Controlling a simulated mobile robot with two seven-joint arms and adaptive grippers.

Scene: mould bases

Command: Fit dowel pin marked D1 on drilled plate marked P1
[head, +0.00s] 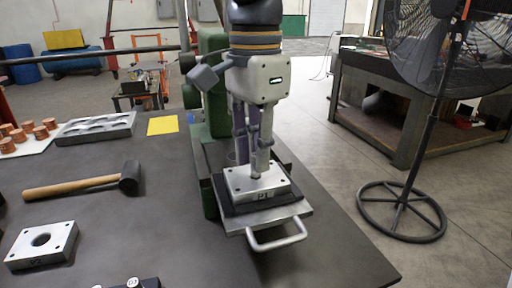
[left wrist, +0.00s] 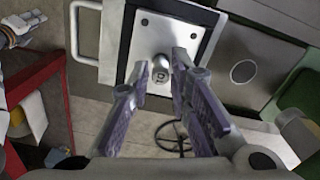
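My left gripper (head: 257,168) points down over the plate. Its purple-padded fingers (left wrist: 160,72) stand apart on either side of the pin, with slim gaps visible. A grey mechanism at the wrist view's upper left seems part of my right arm; its fingers are unclear.
The green press (head: 212,90) stands close behind the plate. A mallet (head: 85,185), a bored plate (head: 42,244) and copper parts (head: 40,132) lie on the left bench. A dark holder with a D3 label (head: 132,283) is cut off below. A fan (head: 425,150) stands right.

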